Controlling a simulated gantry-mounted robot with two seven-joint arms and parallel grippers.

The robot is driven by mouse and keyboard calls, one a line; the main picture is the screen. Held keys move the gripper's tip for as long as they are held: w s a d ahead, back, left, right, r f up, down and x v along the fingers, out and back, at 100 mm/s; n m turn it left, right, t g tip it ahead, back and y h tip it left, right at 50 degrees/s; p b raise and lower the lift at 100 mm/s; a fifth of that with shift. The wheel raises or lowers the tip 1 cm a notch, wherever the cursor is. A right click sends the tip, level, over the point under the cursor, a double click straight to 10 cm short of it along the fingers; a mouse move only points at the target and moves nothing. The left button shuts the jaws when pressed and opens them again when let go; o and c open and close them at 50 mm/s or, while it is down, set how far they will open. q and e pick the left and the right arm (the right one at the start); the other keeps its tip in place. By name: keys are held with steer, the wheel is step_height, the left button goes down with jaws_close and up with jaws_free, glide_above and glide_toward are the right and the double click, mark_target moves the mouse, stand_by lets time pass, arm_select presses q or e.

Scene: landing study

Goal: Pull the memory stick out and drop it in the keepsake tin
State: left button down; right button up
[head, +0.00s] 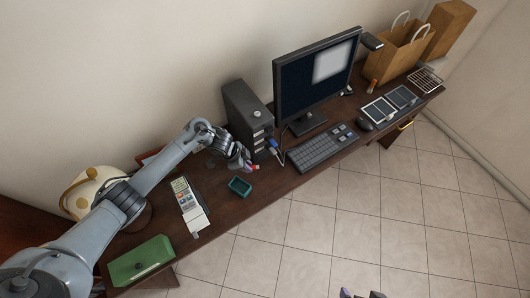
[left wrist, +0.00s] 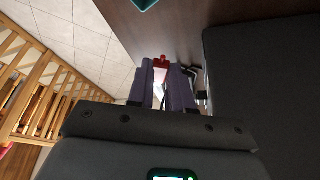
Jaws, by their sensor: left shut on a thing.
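My left gripper (head: 247,162) is shut on a small memory stick with a red end (head: 256,167), in front of the computer tower (head: 238,108). In the left wrist view, the memory stick (left wrist: 161,66) shows a pale body and red tip between the purple fingers (left wrist: 165,88). It appears clear of the tower, though its far end is partly hidden. A small open teal container (head: 240,186) stands on the desk just below the gripper in the head view. A green lidded box (head: 140,262) lies at the near left. Which one is the keepsake tin is unclear. My right gripper (head: 361,294) is at the bottom edge, its tips apart.
A blue plug (head: 272,144) sits beside the tower. The monitor (head: 316,75), keyboard (head: 322,147) and paper bag (head: 402,52) are to the right. A white till-like device (head: 190,205) lies left of the teal container. Bare desk lies around that container.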

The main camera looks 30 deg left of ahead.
arm_select(q)
steer(key=s+a+r+p, duration=0.2)
steer(key=s+a+p, duration=0.1)
steer(key=s+a, duration=0.2)
arm_select(e)
step_height(320, 180, up, 4)
arm_select(q)
step_height(320, 180, down, 6)
steer(key=b, duration=0.6)
steer(key=shift+m, duration=0.4)
arm_select(e)
step_height(320, 180, down, 6)
steer(key=shift+d+r, duration=0.1)
steer(key=shift+r, duration=0.1)
arm_select(q)
steer(key=shift+w, duration=0.1)
steer(key=c, duration=0.9)
jaws_free()
steer(key=shift+c, duration=0.2)
arm_select(e)
steer(key=shift+r, duration=0.1)
arm_select(q)
steer(key=shift+a+r, duration=0.1)
steer(key=shift+r, duration=0.05)
steer(key=p+v, duration=0.1)
steer(key=v, duration=0.9)
steer(key=shift+a+r, duration=0.2)
steer(key=shift+r, duration=0.05)
arm_select(e)
steer(key=shift+r, duration=0.5)
